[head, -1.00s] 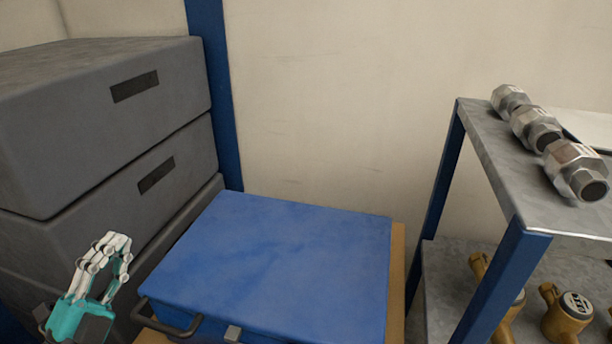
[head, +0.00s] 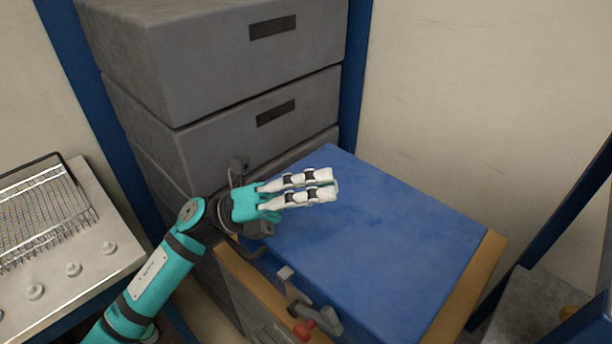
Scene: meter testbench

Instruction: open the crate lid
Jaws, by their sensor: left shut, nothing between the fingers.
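The blue crate lid (head: 385,235) lies flat and closed in the middle of the head view. Grey metal handle and latch parts (head: 310,308) show at its front edge, with a small red piece (head: 303,330) beside them. My left gripper (head: 337,188) reaches in from the left with its white fingers together and empty, pointing right above the lid's left part. I cannot tell whether the fingertips touch the lid. The gripper and wrist hide part of the crate's left front edge. My right gripper is not in view.
Stacked grey cases (head: 225,70) stand behind and left of the crate. The crate rests on a wood-edged cabinet (head: 470,285). A wire rack on a pale bench (head: 105,215) is at left. A blue-framed shelf (head: 565,230) stands at right.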

